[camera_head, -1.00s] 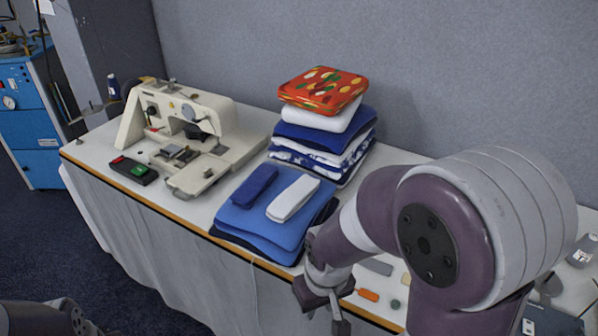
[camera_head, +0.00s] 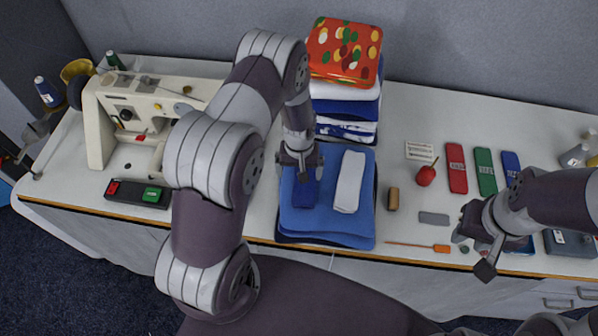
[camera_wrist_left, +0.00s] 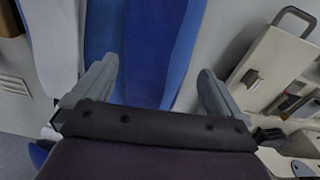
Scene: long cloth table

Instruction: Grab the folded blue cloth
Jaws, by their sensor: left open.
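The small folded dark blue cloth (camera_head: 306,192) lies on a stack of larger lighter blue cloths (camera_head: 327,222), left of a small folded white cloth (camera_head: 349,181). My left gripper (camera_head: 300,166) is over the far end of the dark blue cloth and partly hides it. In the left wrist view, my left gripper (camera_wrist_left: 158,70) is open, with the dark blue cloth (camera_wrist_left: 153,40) in view between its two fingers. Contact cannot be told. My right gripper (camera_head: 474,252) looks open and empty near the table's front edge.
A taller stack topped by an orange patterned cloth (camera_head: 344,50) stands behind. A sewing machine (camera_head: 105,125) is at left.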

